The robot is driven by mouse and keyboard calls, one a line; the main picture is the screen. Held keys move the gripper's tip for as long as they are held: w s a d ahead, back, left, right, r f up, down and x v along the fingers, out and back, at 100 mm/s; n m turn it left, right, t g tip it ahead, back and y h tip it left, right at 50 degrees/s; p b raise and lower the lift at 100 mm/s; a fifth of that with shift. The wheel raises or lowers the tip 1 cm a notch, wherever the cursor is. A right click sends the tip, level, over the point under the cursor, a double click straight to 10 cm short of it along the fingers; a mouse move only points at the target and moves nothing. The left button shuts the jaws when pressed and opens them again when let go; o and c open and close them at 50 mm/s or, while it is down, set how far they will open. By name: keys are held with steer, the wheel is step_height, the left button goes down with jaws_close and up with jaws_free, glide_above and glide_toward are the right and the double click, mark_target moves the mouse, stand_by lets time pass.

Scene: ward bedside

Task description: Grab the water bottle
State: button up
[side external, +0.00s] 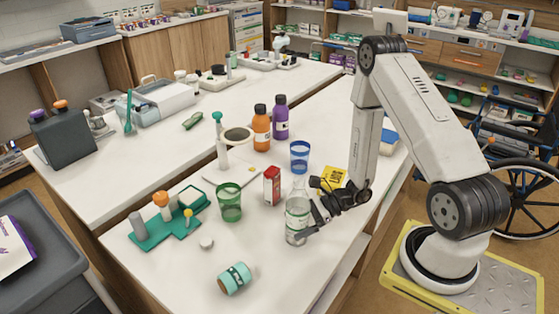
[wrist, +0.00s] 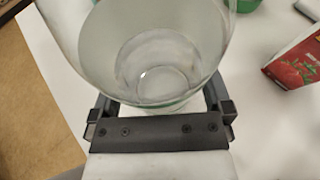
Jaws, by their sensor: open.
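A clear water bottle (side external: 297,216) with a pale label stands upright on the white table, at its front right in the side view. My gripper (side external: 310,220) is low beside it, coming in from the right, with its fingers at the bottle's lower half. In the wrist view the clear bottle (wrist: 155,60) fills the upper middle, and my open gripper (wrist: 160,104) has a finger on each side of it. Whether the fingers touch the bottle cannot be told.
A red carton (side external: 271,186), a green cup (side external: 229,202) and a blue cup (side external: 299,157) stand close behind and left of the bottle. A yellow card (side external: 333,178) is behind my gripper. A teal roll (side external: 235,279) lies at the front; the table between is clear.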

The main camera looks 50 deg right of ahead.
mark_target(299, 194)
steer(key=c, duration=1.3)
steer(key=shift+r, duration=0.4)
steer(key=shift+r, duration=4.45)
steer(key=shift+r, duration=0.15)
